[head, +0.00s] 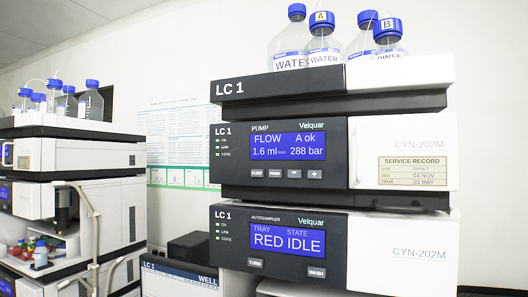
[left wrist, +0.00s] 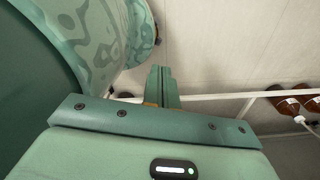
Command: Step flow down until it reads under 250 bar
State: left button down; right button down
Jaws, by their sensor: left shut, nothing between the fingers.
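The LC 1 pump module (head: 290,190) is in the middle of the head view. Its blue display (head: 288,147) reads FLOW 1.6 ml/min, A ok, 288 bar. Below the display sits a row of small keys: a FLOW key (head: 257,173), another labelled key beside it, a minus key (head: 292,174) and a plus key (head: 315,174). My left gripper (left wrist: 162,72) shows only in the left wrist view, its two fingers together and empty, apart from the pump. My right gripper is in neither view.
The autosampler (head: 283,240) below reads TRAY RED, STATE IDLE. Blue-capped bottles (head: 323,45) stand on top of the stack. A second instrument stack (head: 75,150) stands at left. Brown bottles (left wrist: 282,100) show at right in the left wrist view.

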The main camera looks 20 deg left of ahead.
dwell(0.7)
pick_arm(q)
jog(key=w+d+r+m+t+h+p, duration=0.1)
jog(key=w+r+t+p, duration=0.35)
jog(key=w+r, duration=0.75)
jog(key=w+d+r+t+p, duration=0.1)
jog(key=w+r+t+p, duration=0.1)
jog(key=w+r+p, duration=1)
jog(key=w+d+r+m+t+h+p, duration=0.1)
jog(key=w+d+r+m+t, duration=0.15)
jog(key=w+r, duration=0.75)
jog(key=w+d+r+m+t+h, duration=0.1)
jog(key=w+d+r+t, duration=0.15)
jog(key=w+r, duration=0.7)
jog(key=w+d+r+m+t+h+p, duration=0.1)
jog(key=w+r+m+t+p, duration=0.15)
jog(key=r, duration=1.25)
jog(key=w+d+r+m+t+h+p, duration=0.15)
jog(key=r+t, duration=0.25)
jog(key=r, duration=1.1)
jog(key=s+d+r+m+t+h+p, duration=0.1)
jog(key=s+r+m, duration=0.3)
jog(key=r, duration=0.8)
jog(key=s+d+r+m+t+h+p, duration=0.1)
jog(key=s+r+m+t+h, duration=0.3)
jog(key=r, duration=0.8)
jog(key=shift+s, duration=0.95)
